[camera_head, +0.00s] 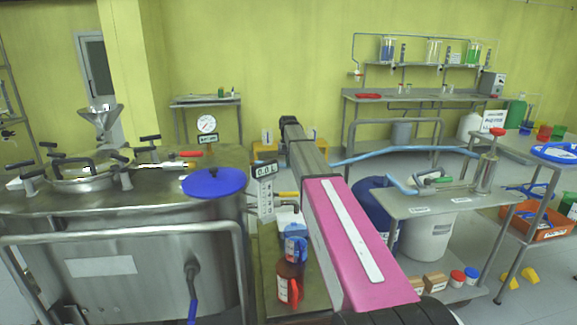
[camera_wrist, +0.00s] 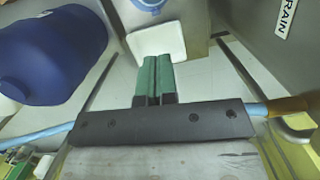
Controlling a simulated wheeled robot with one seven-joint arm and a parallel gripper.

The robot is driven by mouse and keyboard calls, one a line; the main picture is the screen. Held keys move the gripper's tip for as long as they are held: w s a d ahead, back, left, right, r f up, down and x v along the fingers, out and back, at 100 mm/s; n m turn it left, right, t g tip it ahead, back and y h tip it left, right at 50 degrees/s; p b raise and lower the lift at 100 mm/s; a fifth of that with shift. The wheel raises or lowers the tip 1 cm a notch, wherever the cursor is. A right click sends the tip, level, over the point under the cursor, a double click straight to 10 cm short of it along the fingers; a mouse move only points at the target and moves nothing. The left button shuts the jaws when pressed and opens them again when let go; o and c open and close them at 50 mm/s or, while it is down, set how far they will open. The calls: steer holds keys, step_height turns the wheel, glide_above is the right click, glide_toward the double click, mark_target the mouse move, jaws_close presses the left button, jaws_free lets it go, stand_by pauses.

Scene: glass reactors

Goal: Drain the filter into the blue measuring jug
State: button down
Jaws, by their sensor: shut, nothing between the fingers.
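The blue measuring jug (camera_head: 296,243) stands upright on a low bench beside the big steel vessel in the head view, left of my pink arm link. A blue round thing, perhaps the jug, is cut off at the top edge of that view, by a white block (camera_wrist: 158,44). I cannot tell which vessel is the filter.
The large steel vessel (camera_head: 110,265) with a blue lid (camera_head: 214,182) fills the left. A blue drum (camera_wrist: 50,55) is left of my fingers. A steel bench (camera_head: 425,203) stands right of my arm. A light-blue hose passes behind my gripper.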

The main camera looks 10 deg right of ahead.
mark_target(284, 194)
steer(key=s+f, duration=0.5)
steer(key=f, duration=0.3)
steer(key=shift+a+f, duration=0.25)
steer(key=shift+f, duration=0.15)
